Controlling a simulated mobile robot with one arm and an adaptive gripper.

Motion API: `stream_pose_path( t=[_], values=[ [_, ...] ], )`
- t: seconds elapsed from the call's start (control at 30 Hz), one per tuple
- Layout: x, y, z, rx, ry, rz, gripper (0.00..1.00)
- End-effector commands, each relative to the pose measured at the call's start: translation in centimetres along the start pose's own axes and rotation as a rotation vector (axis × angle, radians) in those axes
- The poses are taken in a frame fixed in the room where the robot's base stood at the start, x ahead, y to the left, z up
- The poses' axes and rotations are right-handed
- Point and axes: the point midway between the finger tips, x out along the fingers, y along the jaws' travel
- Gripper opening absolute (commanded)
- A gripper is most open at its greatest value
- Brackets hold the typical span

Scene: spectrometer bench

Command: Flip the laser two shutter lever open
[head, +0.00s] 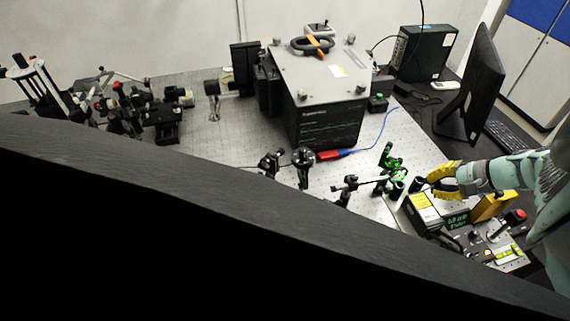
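My gripper (431,184), with yellow fingers, reaches in from the right on a teal arm. It is near a black box with a yellow label (421,207) at the right front of the optical bench (225,138). The fingertips are close to small black posts beside this box; I cannot tell whether they touch. The finger gap is too small to judge. A second, yellow box (492,206) stands right of the black one. I cannot tell which box is laser two, and no shutter lever can be made out.
Green-lit optics (391,162) stand just left of my gripper. A large black spectrometer box (325,122) is at the centre back, with a blue cable (378,137) beside it. A monitor (474,85) stands at the right. A dark slab (150,195) hides the front.

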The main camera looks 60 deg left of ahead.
Motion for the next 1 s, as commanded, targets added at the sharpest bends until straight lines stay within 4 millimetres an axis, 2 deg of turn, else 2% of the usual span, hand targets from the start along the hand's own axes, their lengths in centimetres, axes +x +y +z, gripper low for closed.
stream_pose_path(
  t=[0.17,0.2,0.53,0.83,1.0],
  values=[
    [-0.2,0.1,-0.1,0.003,0.007,0.003,0.00],
    [-0.2,0.1,-0.1,0.003,0.007,0.003,0.10],
    [-0.1,0.1,-0.1,0.001,0.004,0.002,0.44],
    [-0.1,0.1,-0.1,0.000,0.003,0.001,0.45],
    [-1.1,0.1,-0.2,-0.001,0.009,0.000,0.45]
  ],
)
